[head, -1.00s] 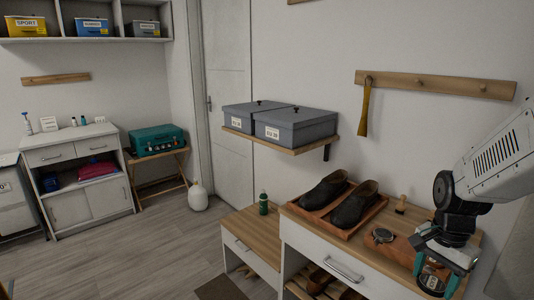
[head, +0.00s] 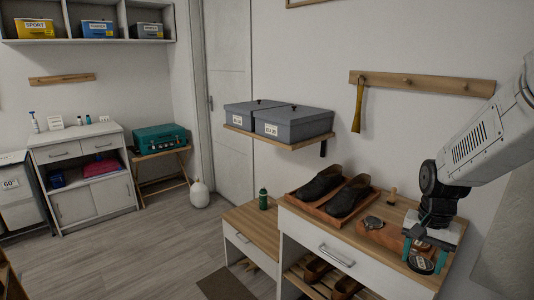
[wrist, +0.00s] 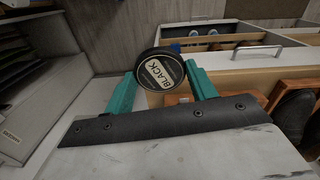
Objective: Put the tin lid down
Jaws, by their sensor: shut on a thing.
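The tin lid (head: 421,266) is a round black disc with a white label. In the wrist view the lid (wrist: 160,71) shows the word BLACK and sits between the two teal fingertips. My gripper (head: 424,256) is shut on it by its edges. The gripper hangs at the right front of the wood-topped cabinet (head: 297,212); I cannot tell how high the lid is above the top. A small round tin (head: 373,222) stands on a reddish-brown mat (head: 381,236), left of and behind the gripper.
A tray with two dark shoes (head: 335,190) and a wooden-handled brush (head: 393,196) are on the cabinet top. A green bottle (head: 263,199) stands on the lower bench at left. Grey boxes (head: 279,122) sit on a wall shelf. The drawer handle (head: 337,256) sticks out in front.

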